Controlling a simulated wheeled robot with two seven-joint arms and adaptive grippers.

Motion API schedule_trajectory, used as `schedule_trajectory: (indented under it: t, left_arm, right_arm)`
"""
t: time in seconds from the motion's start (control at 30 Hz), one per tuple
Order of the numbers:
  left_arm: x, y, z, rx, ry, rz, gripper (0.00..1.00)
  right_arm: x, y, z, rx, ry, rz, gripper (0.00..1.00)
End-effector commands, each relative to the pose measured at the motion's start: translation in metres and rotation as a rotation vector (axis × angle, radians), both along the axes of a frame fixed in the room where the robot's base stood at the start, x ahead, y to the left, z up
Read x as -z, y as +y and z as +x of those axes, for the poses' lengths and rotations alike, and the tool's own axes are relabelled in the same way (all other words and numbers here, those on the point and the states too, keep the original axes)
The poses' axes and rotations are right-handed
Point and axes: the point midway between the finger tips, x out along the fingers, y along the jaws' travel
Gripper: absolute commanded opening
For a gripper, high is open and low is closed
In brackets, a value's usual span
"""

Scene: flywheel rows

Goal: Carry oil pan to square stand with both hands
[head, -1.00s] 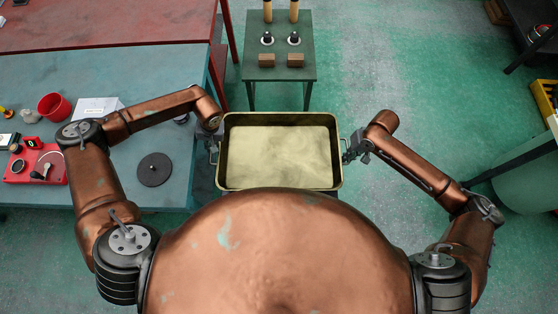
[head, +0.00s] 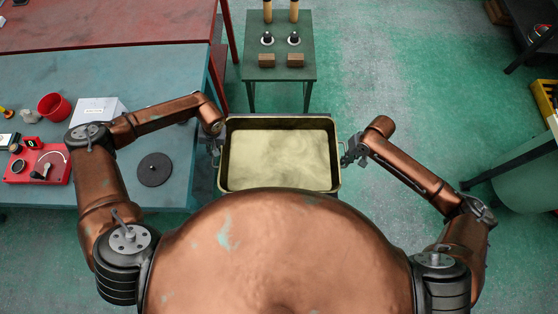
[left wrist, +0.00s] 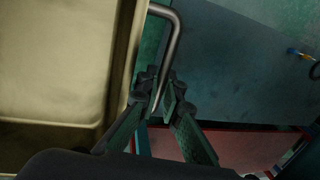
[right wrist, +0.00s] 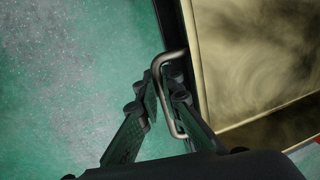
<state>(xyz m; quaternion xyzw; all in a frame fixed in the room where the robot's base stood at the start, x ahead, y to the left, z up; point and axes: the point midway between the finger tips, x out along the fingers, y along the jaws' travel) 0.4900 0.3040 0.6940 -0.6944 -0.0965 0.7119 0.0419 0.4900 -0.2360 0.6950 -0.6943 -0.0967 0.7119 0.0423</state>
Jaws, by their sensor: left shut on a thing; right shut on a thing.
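The oil pan (head: 278,160) is a pale yellow rectangular tray in front of my body in the head view, its near edge hidden behind my torso. My left gripper (head: 214,146) is shut on the pan's left wire handle; the handle runs between its fingers in the left wrist view (left wrist: 160,95). My right gripper (head: 348,156) is shut on the right wire handle, which also shows in the right wrist view (right wrist: 168,95). The square stand (head: 283,76) is a dark green small table beyond the pan, at the top middle.
The stand bears two small brown blocks, two round black-and-white pieces and two wooden-handled items. A blue-grey table (head: 185,165) on the left holds a red bowl (head: 53,106), a red device and a black disc (head: 154,170). Green floor lies open right of the stand.

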Motion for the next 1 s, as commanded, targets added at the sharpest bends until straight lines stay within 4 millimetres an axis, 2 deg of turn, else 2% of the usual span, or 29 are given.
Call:
schedule_trajectory:
  t: [0.2,0.23,0.47,1.0]
  left_arm:
    - [0.0096,0.0009,0.0004,-0.001,0.0,0.002,0.0]
    - [0.0096,0.0013,-0.0001,-0.001,0.0,0.002,0.08]
    - [0.0093,0.0007,0.0,-0.001,0.0,0.001,0.24]
    - [0.0053,-0.0019,0.0009,0.001,-0.001,-0.002,0.24]
  right_arm:
    - [0.0093,0.0003,0.0007,0.0,-0.001,0.0,0.0]
    - [0.0095,-0.0002,0.0001,0.0,0.0,-0.001,0.08]
    - [0.0093,0.0,0.0,0.0,0.0,0.0,0.24]
    - [0.0093,0.0,0.0,0.0,0.0,0.0,0.24]
